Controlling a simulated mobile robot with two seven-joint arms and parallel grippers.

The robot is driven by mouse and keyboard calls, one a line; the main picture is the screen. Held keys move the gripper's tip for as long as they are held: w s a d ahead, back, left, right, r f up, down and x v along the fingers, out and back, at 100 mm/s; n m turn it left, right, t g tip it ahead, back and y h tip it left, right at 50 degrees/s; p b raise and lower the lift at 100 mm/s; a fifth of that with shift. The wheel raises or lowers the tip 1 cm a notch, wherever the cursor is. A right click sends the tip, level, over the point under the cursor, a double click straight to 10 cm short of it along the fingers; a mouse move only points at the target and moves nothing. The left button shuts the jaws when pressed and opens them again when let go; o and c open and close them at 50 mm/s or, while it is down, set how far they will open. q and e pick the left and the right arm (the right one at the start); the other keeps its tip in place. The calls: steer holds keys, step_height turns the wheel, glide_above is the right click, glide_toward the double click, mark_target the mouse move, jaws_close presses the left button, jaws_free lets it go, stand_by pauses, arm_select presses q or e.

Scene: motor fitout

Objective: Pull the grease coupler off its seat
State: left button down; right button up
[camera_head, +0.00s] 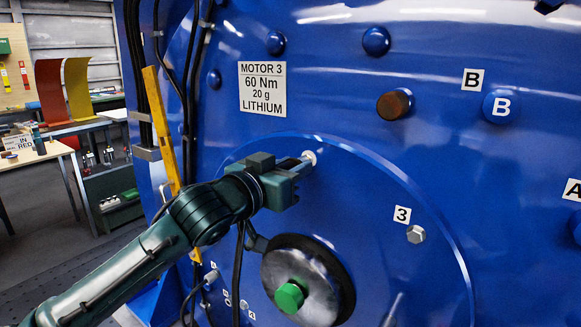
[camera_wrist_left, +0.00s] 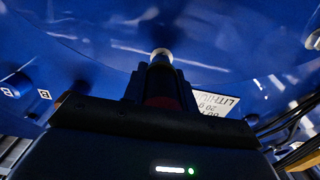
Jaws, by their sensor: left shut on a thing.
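My left gripper (camera_head: 302,166) reaches in from the left to the blue motor housing (camera_head: 340,215). Its fingers are shut on a small pale, rounded piece (camera_head: 309,157), which looks like the grease coupler, at the upper part of the round cover. In the left wrist view the pale tip of this piece (camera_wrist_left: 161,54) shows just beyond the fingertips (camera_wrist_left: 160,75), against the blue surface. The fingers hide most of it. I cannot tell whether it still touches its seat. My right gripper is not in view.
A label reading "MOTOR 3, 60 Nm, 20 g, LITHIUM" (camera_head: 263,89) is above the gripper. A hex bolt (camera_head: 416,234) marked 3 is to the right. A metal hub with a green centre (camera_head: 289,297) is below. Black cables (camera_head: 238,275) hang near my arm, beside a yellow bar (camera_head: 160,120).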

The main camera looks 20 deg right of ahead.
arm_select(q)
steer(key=shift+v, duration=2.05)
steer(key=shift+f, duration=0.1)
steer(key=shift+p, duration=0.3)
steer(key=shift+a, duration=0.1)
steer(key=p+v, duration=0.3)
steer(key=v, duration=1.9)
